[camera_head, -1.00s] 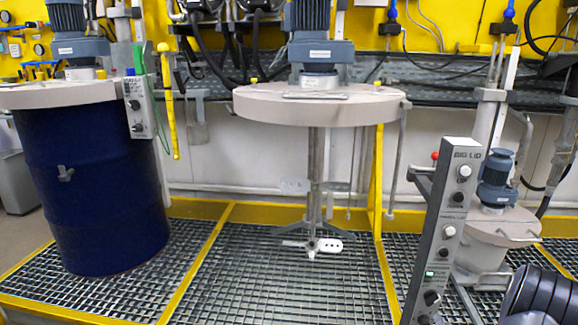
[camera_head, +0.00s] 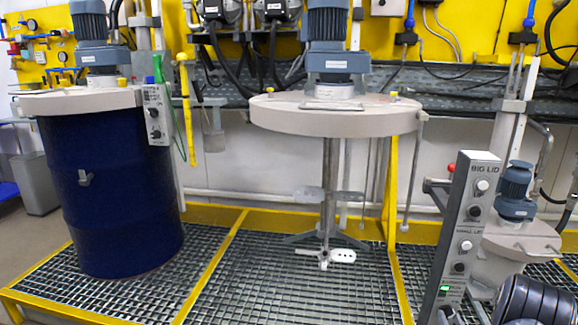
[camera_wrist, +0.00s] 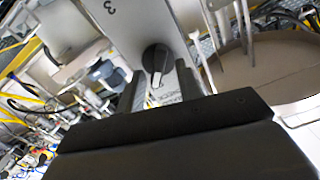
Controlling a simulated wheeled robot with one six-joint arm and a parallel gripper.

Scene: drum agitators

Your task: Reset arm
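My gripper (camera_wrist: 161,88) shows in the wrist view as a wide black body with two short fingers standing apart. Nothing is held between them. A grey control panel (camera_wrist: 130,25) with a black knob (camera_wrist: 156,58) and the number 3 lies beyond the fingertips. I cannot tell how far the knob is from them. In the head view only a black ribbed part of my arm shows at the lower right corner, and the gripper is out of sight there.
A BIG LID console (camera_head: 463,235) stands close to my arm in the head view. A raised agitator lid (camera_head: 335,118) hangs over a bare grating (camera_head: 270,285). A blue drum (camera_head: 110,195) stands left, and a smaller agitator (camera_head: 515,240) stands right.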

